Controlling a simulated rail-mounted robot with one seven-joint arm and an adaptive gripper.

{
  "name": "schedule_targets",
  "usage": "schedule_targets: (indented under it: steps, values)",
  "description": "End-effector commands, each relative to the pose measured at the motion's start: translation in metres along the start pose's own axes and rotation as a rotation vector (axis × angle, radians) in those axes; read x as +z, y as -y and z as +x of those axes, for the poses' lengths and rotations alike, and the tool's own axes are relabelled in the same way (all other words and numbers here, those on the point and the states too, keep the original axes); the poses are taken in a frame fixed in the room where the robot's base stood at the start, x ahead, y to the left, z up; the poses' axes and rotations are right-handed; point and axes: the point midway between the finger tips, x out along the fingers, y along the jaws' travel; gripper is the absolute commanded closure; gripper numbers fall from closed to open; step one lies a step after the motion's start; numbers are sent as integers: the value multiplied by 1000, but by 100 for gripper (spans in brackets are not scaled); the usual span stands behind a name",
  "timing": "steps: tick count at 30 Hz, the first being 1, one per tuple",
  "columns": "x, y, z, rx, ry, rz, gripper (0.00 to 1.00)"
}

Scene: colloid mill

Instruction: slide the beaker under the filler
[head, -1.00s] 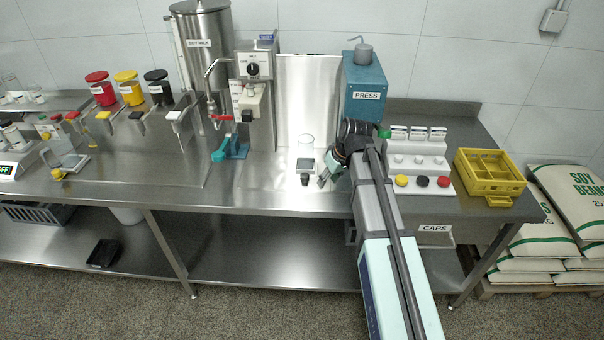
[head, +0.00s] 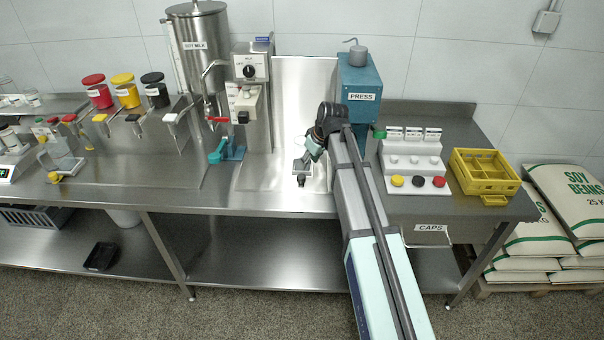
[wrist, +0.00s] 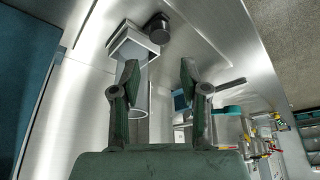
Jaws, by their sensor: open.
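The clear glass beaker (head: 299,144) stands on the steel bench and is partly hidden by my gripper in the head view. Contact with the beaker cannot be told. The steel unit with a black dial and nozzle (head: 249,78), apparently the filler, stands to the beaker's left.
A teal device (head: 226,151) stands to the left. The teal press (head: 360,88) is behind my arm, and the white cap rack (head: 413,165) is to its right.

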Motion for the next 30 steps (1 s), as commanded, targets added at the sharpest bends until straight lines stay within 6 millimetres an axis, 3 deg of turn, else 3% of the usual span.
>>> schedule_targets:
  steps: [15, 21, 30]
  values:
    - [-1, 0, 81, -2, 2, 0, 55]
    - [0, 0, 96, -1, 1, 0, 55]
    - [0, 0, 100, 0, 0, 0, 55]
